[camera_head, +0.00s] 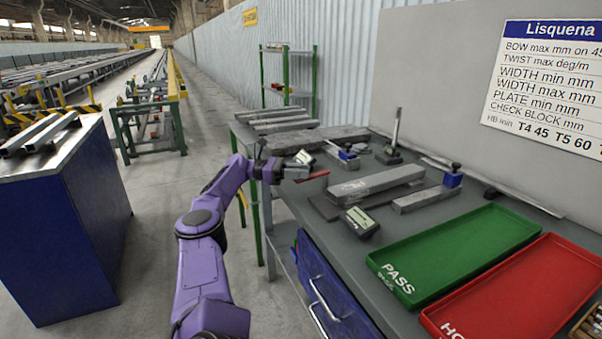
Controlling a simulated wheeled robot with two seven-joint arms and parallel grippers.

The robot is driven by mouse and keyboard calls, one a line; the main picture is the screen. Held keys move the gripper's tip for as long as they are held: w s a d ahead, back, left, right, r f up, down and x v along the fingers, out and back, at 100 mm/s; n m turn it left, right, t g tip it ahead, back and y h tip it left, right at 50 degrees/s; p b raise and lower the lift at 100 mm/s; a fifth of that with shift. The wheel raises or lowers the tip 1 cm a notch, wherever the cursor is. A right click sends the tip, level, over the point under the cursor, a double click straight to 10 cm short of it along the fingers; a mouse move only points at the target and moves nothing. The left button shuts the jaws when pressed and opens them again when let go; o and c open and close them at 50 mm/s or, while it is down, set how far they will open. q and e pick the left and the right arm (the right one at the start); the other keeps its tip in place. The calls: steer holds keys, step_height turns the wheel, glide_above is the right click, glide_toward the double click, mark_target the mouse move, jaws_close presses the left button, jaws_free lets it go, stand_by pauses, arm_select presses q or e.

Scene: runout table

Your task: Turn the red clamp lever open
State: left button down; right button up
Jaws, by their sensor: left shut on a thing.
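My left arm, purple, comes up from the bottom and reaches the left edge of the grey bench in the head view. Its dark left gripper (298,170) is at that edge, shut on the red clamp lever (316,176). Only a short, roughly level red strip of the lever shows to the right of the gripper. The gripper and wrist hide the rest of the lever and most of the clamp. My right gripper is not in view.
Grey metal bars (376,184) and a small gauge (360,222) lie on the bench right of the gripper. A green PASS tray (455,250) and a red tray (530,300) are at the right. A blue cabinet (70,215) stands left across clear floor.

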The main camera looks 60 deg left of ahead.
arm_select(q)
steer(key=c, duration=0.9)
jaws_free()
steer(key=shift+w, duration=0.15)
steer(key=shift+r, duration=0.1)
step_height(320, 180, up, 3)
steer(key=shift+f+p, duration=0.15)
steer(key=shift+p, duration=0.5)
steer(key=s+d+r+p, duration=0.1)
steer(key=s+d+r, duration=0.1)
steer(key=d+r, duration=0.1)
steer(key=s+d+r+p, duration=0.1)
steer(key=s+d+r, duration=0.1)
steer(key=d, duration=0.3)
steer(key=s+d+r+p, duration=0.1)
steer(key=s+d+r, duration=0.1)
steer(key=d+r, duration=0.2)
steer(key=shift+s+d+r, duration=0.25)
steer(key=shift+s+r, duration=0.05)
steer(key=shift+r, duration=0.25)
